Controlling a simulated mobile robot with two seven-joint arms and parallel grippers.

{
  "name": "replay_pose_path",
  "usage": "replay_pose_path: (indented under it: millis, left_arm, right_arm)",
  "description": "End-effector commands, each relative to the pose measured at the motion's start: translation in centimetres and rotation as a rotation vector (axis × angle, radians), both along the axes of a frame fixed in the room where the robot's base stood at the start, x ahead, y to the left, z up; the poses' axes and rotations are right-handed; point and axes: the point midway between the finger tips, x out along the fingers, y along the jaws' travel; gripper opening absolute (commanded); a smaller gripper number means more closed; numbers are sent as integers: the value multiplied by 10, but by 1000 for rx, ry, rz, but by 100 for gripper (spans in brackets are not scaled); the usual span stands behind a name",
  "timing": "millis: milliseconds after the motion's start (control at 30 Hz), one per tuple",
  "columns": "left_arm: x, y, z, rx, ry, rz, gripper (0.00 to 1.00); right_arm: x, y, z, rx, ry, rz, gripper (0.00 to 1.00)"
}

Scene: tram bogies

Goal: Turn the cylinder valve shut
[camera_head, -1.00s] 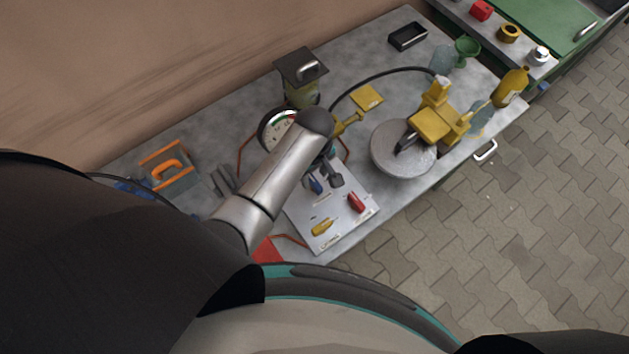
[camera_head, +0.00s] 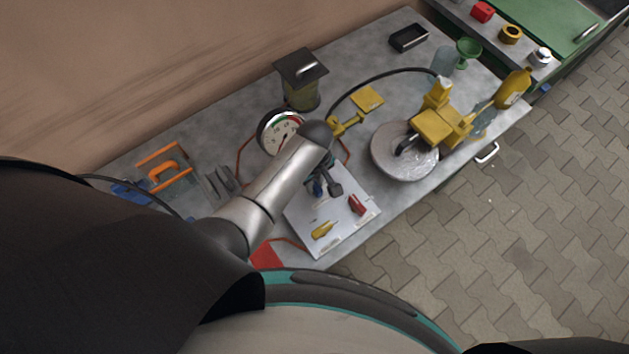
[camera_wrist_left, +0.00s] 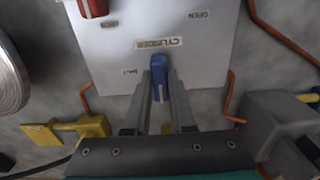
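The valve panel (camera_head: 335,228) is a pale board lying on the bench, with blue, red and yellow levers. The blue cylinder valve lever (camera_wrist_left: 158,72) is beside the CYLINDER label (camera_wrist_left: 158,43) in the left wrist view. The SHUT label (camera_wrist_left: 131,72) is left of the lever and the OPEN label (camera_wrist_left: 198,15) is farther off to the upper right. My left gripper (camera_wrist_left: 159,82) has a finger on each side of the blue lever, closed against it. In the head view the left gripper (camera_head: 326,185) is partly hidden by its arm. My right gripper is out of view.
A red lever (camera_head: 357,204) and a yellow lever (camera_head: 322,230) stand on the same panel. A round gauge (camera_head: 279,131) is behind my arm. A metal disc (camera_head: 390,160) with a yellow device (camera_head: 437,125) is right of the panel. Orange tubing runs near the panel.

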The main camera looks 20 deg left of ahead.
Motion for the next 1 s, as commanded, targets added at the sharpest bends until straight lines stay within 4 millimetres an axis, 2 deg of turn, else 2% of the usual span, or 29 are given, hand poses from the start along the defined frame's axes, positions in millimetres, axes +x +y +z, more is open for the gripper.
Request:
replay_pose_path:
  millis: [33, 167, 667, 1000]
  left_arm:
    - [0, 0, 0, 1, 1, 0, 13]
    - [0, 0, 0, 1, 1, 0, 0]
    - [-1, 0, 0, 0, 2, -16, 0]
    - [0, 0, 2, 0, 3, -185, 0]
  right_arm:
    - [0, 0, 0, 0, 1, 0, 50]
    - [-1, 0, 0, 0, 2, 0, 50]
    - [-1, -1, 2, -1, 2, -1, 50]
    - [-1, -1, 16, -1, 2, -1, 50]
